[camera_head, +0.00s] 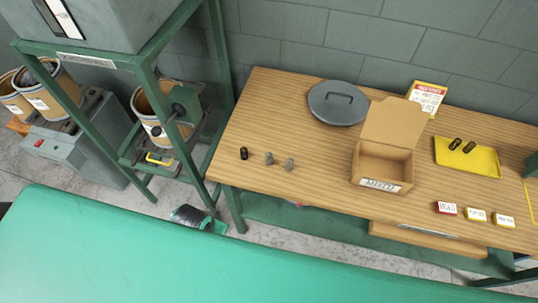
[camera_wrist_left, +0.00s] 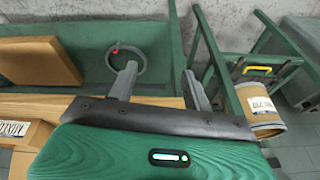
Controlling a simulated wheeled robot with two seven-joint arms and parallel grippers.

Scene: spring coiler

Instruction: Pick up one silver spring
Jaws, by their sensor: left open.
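Two small silver-grey springs stand near the left end of the wooden table in the head view, a left one (camera_head: 269,158) and a right one (camera_head: 289,164), a short gap apart. A small black spring (camera_head: 244,153) stands just left of them. My left gripper (camera_wrist_left: 160,69) shows only in the left wrist view. Its two grey fingers are apart with nothing held between them. No spring can be made out in that view. My right gripper is in neither view.
An open cardboard box (camera_head: 385,165), grey round lid (camera_head: 337,103) and yellow tray (camera_head: 467,157) with dark springs occupy the wooden table (camera_head: 320,190). Small tags lie at its front right. A green frame (camera_head: 190,165) holding a drum stands left. Bare tabletop surrounds the silver springs.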

